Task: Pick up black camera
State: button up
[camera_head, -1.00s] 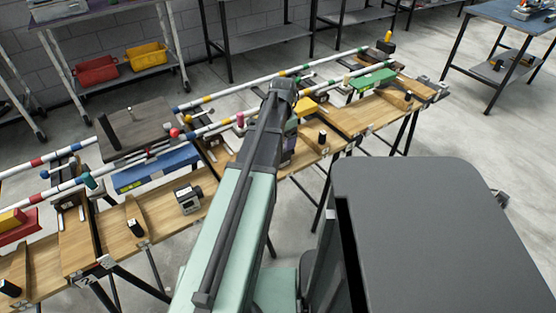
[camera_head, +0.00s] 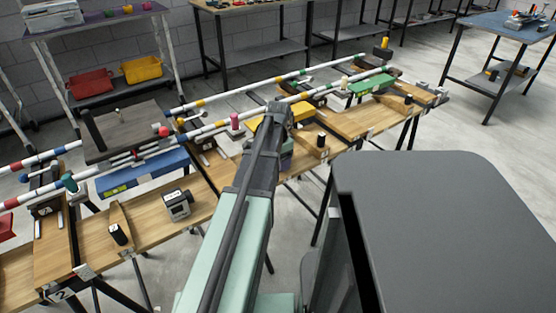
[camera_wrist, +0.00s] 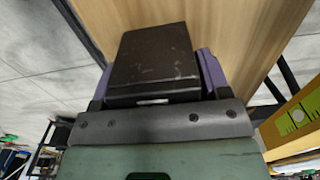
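A small grey-and-black boxy device that looks like a camera (camera_head: 177,204) stands on the wooden bench top in the head view, left of my arm. No clearly all-black camera stands out on the benches. My gripper (camera_head: 286,158) is over the bench, right of that device and apart from it, partly hidden behind my own arm. In the wrist view, purple finger parts flank a scuffed dark block (camera_wrist: 155,65). I cannot tell whether this block is held or part of my gripper. The fingertips are hidden behind it, with wooden bench top beyond.
Striped poles (camera_head: 215,128) run along the benches' far side. A blue case (camera_head: 145,173), a green block (camera_head: 371,84) and a black cylinder (camera_head: 118,234) are nearby. A yellow level (camera_wrist: 298,122) lies at right in the wrist view. Shelving with red and yellow bins stands behind.

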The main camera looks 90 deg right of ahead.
jog(key=c, duration=0.8)
jog(key=shift+o, duration=0.2)
notch_tip(320, 180, up, 28)
jog(key=p, duration=2.7)
jog(key=shift+f+p, duration=0.2)
jog(key=shift+p, duration=0.1)
